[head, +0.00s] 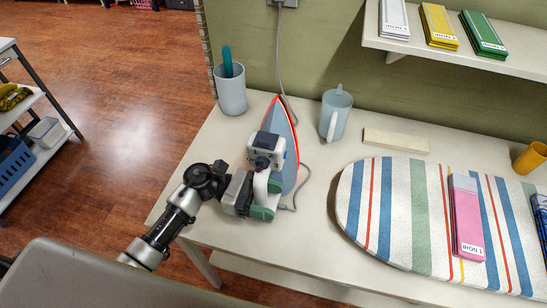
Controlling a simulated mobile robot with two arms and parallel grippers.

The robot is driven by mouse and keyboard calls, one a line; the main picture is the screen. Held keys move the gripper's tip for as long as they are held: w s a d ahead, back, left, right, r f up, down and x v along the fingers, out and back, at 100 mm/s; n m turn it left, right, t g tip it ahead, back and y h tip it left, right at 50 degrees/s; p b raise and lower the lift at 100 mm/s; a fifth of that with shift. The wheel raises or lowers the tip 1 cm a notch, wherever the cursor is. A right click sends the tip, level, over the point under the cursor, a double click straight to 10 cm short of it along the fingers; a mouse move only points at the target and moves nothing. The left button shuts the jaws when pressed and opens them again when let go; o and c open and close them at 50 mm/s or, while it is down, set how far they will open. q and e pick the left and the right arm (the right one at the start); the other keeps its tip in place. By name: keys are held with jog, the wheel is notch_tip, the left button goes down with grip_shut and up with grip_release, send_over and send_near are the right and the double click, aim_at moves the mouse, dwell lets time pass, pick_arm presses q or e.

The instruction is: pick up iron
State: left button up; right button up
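The iron (285,135) stands upright on its heel on the pale table, its grey-blue soleplate with a red edge facing right and back. Its white handle (261,186) and green lower parts face my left arm. My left gripper (245,189) is at the handle, on the left side of the iron. The fingertips are hard to make out against the iron, so I cannot tell whether they are closed on the handle. My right gripper is not in view.
A striped ironing board (407,231) lies on the table (310,245) at right, with a pink packet (466,215) on it. A grey cup (230,95) and a jug (335,112) stand behind the iron. A cord rises up the wall. A shelf (500,55) overhangs the back right.

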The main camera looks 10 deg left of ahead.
pick_arm(q)
grip_shut()
jog(key=shift+w+r, duration=0.1)
jog(key=shift+r, duration=0.1)
